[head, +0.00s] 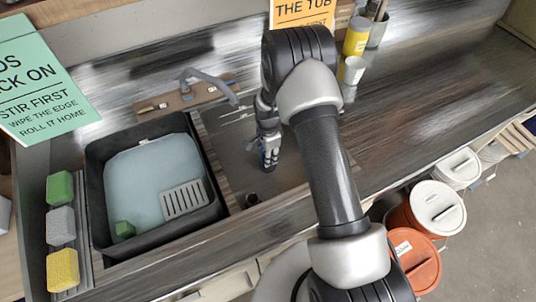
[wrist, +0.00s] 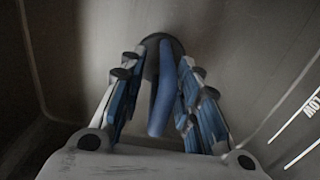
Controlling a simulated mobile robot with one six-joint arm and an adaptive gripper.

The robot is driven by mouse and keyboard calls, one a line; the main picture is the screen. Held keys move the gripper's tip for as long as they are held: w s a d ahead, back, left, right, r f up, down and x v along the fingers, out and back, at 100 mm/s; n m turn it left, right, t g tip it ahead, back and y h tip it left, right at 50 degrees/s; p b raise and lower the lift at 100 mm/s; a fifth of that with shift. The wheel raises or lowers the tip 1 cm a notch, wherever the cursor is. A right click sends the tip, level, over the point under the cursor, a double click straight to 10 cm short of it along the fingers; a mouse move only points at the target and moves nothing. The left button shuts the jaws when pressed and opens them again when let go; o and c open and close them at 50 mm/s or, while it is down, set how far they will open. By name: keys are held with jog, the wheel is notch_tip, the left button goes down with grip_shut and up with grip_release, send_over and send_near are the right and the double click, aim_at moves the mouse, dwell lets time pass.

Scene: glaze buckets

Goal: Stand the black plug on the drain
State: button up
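My gripper (head: 268,160) points down into the empty grey basin, right of the water-filled tub. In the wrist view its blue-padded fingers (wrist: 160,60) come close together at the tips. A dark round shape (wrist: 151,60) shows at the fingertips, partly hidden by a blue piece between the fingers. I cannot tell whether it is the black plug, held, or the drain on the floor beyond. A small dark round thing (head: 252,199) is at the basin's front edge, apart from the fingers. It is too small to identify as plug or drain.
The dark tub (head: 100,215) on the left holds pale water, a grey slotted piece (head: 185,200) and a green block (head: 124,229). Sponges (head: 61,222) line its left. A faucet (head: 205,78) stands behind.

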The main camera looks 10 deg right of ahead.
notch_tip(320, 180, up, 12)
jog(key=p, duration=0.3)
jog(key=shift+r, duration=0.2)
jog(key=s+r+n+t, duration=0.1)
jog(key=s+r+n, duration=0.35)
jog(key=r, duration=0.75)
jog(key=s+r+n+t, duration=0.1)
jog(key=s+r+n, duration=0.2)
jog(key=s+r, duration=0.55)
jog(key=s+r+n+t, duration=0.1)
jog(key=s+r+n, duration=0.3)
jog(key=s, duration=0.4)
jog(key=s+r+n+t, duration=0.1)
jog(key=s+r+n, duration=0.3)
jog(key=s, duration=0.4)
jog(key=shift+r+t, duration=0.3)
jog(key=shift+r, duration=0.45)
jog(key=shift+f+b, duration=0.65)
jog(key=shift+b, duration=0.1)
